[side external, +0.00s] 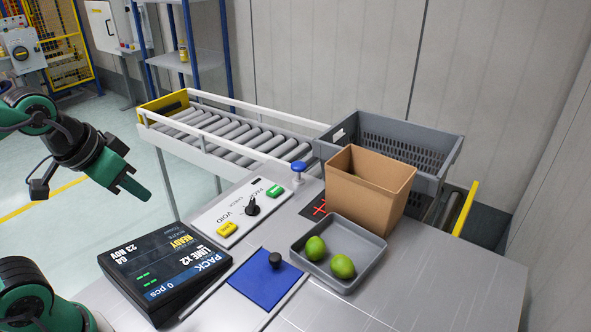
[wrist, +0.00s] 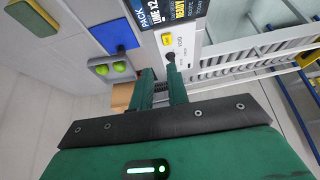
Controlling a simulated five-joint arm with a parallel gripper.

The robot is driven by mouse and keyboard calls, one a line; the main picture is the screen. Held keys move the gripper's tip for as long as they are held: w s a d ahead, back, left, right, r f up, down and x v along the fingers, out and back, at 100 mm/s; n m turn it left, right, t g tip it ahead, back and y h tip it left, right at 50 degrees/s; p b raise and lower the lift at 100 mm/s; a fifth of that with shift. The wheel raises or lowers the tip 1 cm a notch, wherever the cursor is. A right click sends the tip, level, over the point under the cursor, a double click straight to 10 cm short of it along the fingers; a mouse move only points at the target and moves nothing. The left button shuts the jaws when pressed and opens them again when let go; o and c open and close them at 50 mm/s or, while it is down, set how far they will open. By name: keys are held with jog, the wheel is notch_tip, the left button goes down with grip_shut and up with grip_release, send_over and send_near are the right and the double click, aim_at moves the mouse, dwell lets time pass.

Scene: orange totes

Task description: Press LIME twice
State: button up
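Two green limes (side external: 328,256) lie in a small grey tray (side external: 371,270); the tray also shows in the wrist view (wrist: 93,62). A dark tilted display (side external: 165,268) reads PACK, LIME X2, READY and 0 pcs. Behind it, a light panel (side external: 213,212) bears a yellow button (side external: 227,229), a green button (side external: 274,191) and a black knob (side external: 252,207). The panel's lettering includes VOID; I cannot read a LIME label on any button. My gripper (side external: 141,192) is in the air left of the panel, apart from everything. In the wrist view its fingers (wrist: 159,70) stand apart with nothing between them.
A cardboard box (side external: 367,192) stands behind the tray, near a blue-topped post (side external: 298,168). A grey crate (side external: 425,148) and roller conveyor (side external: 232,134) are at the back. The right tabletop is clear.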

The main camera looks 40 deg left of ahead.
grip_shut()
dwell(0.9)
jog(key=shift+w, duration=0.1)
dwell(0.4)
jog(key=w+f+m+t, duration=0.1)
jog(key=w+f+m, duration=0.3)
jog(key=w, duration=0.5)
jog(key=w+a+f+m, duration=0.1)
jog(key=w+f+m, duration=0.3)
jog(key=w+f, duration=0.4)
jog(key=shift+w+a+t, duration=0.25)
jog(key=shift+w+t, duration=0.15)
jog(key=shift+w, duration=0.2)
jog(key=shift+f, duration=0.1)
